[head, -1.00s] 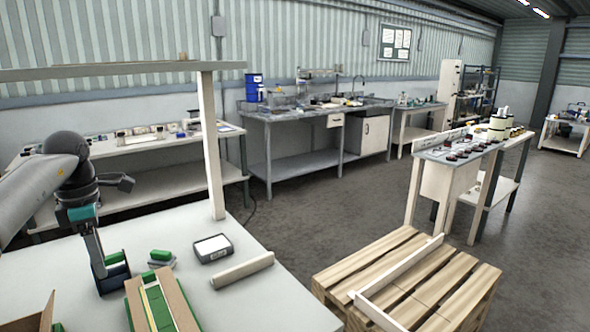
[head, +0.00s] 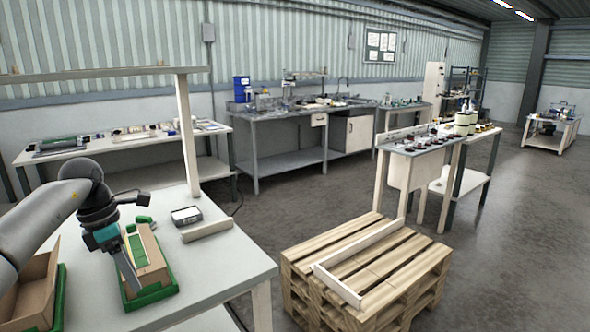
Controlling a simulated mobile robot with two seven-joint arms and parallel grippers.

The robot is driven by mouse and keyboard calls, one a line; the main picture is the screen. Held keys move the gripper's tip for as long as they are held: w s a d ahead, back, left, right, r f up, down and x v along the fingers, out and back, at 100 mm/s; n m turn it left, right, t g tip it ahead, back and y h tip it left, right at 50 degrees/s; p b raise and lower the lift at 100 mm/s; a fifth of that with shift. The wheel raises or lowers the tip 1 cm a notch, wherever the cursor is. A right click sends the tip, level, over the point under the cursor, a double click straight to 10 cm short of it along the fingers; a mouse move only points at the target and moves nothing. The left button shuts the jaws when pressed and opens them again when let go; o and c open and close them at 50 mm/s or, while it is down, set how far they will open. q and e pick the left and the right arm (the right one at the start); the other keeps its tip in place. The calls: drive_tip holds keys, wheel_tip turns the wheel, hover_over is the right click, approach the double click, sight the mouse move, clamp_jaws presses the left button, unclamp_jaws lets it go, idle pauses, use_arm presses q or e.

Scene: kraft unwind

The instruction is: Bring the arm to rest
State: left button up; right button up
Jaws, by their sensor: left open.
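My left arm comes in from the left over the light work table (head: 215,275). My left gripper (head: 130,275) points down over a green tray with cardboard pieces (head: 152,262). Its jaws are open; whether they touch the tray or its contents I cannot tell. My right gripper is not in view.
A second cardboard box in a green tray (head: 35,285) stands at the left. A small grey device (head: 186,215) and a pale bar (head: 207,230) lie toward the back of the table. A wooden pallet stack (head: 370,265) stands to the right. Grey floor between the benches is clear.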

use_arm(q)
drive_tip(key=w+d+f+n+t+h, duration=0.3)
drive_tip(key=d+f+n+h, duration=0.4)
drive_tip(key=d+f, duration=0.85)
drive_tip(key=s+d+f+n+t+h, duration=0.15)
drive_tip(key=d+f+n+t, duration=0.25)
drive_tip(key=f+n+t, duration=0.45)
drive_tip(key=s+a+f+n+g+y, duration=0.2)
drive_tip(key=s+f+n+y, duration=0.2)
drive_tip(key=s+f+n, duration=0.6)
drive_tip(key=s+a+f+n+g+y, duration=0.25)
drive_tip(key=s+f+n+y, duration=0.25)
drive_tip(key=s+f+n, duration=0.5)
drive_tip(key=s+f+n+g, duration=0.3)
drive_tip(key=s+f, duration=0.1)
drive_tip(key=s, duration=0.9)
drive_tip(key=s+d+f+n+g+y, duration=0.1)
drive_tip(key=s+f+n+g, duration=0.2)
drive_tip(key=s, duration=1)
wheel_tip(320, 180, down, 2)
drive_tip(key=shift+s+d+f+n, duration=0.15)
drive_tip(key=shift+s+d+n, duration=0.15)
drive_tip(key=shift+n, duration=0.45)
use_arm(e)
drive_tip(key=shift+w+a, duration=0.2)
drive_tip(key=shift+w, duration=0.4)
use_arm(q)
drive_tip(key=shift+y, duration=0.25)
